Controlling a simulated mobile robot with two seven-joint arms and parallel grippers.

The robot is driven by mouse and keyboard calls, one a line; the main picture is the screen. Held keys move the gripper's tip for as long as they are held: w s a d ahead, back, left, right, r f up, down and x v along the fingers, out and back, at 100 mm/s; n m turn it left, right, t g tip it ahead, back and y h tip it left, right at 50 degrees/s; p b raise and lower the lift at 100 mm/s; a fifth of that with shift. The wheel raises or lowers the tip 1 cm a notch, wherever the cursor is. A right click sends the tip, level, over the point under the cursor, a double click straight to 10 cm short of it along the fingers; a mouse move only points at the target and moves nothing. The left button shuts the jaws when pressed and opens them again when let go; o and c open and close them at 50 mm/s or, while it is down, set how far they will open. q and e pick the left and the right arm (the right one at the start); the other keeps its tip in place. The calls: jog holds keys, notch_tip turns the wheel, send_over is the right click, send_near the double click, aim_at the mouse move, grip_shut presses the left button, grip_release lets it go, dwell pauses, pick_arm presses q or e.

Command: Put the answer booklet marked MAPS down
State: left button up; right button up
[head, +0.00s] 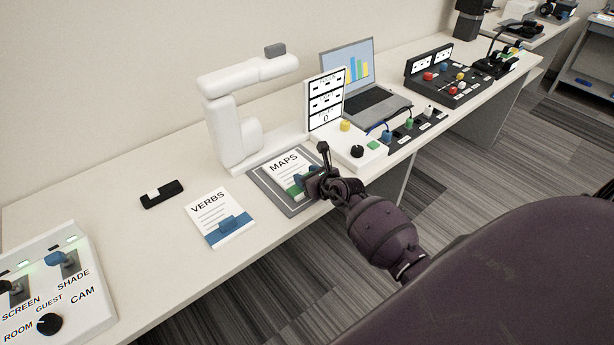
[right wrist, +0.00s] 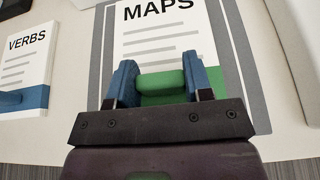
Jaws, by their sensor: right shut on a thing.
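The MAPS booklet (head: 283,169), white with a green lower band, lies on a grey mat (head: 306,206) under the white document camera; I cannot tell whether it rests fully on the mat. My right gripper (head: 308,184) is at its near edge. In the right wrist view the blue fingers of my right gripper (right wrist: 162,84) are shut on the green grip of the MAPS booklet (right wrist: 158,30), and the grey mat (right wrist: 239,60) borders it. My left gripper is not in view.
The VERBS booklet (head: 219,216) lies left of the mat. The white document camera (head: 232,130) stands behind, its arm overhead. A white control box (head: 345,148), a laptop (head: 368,104) and a button panel (head: 447,85) stand to the right. A switch box (head: 62,290) is at left.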

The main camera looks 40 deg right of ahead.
jog(key=o, duration=0.5)
jog(key=shift+f, duration=0.15)
jog(key=o, duration=0.5)
jog(key=shift+c, duration=0.2)
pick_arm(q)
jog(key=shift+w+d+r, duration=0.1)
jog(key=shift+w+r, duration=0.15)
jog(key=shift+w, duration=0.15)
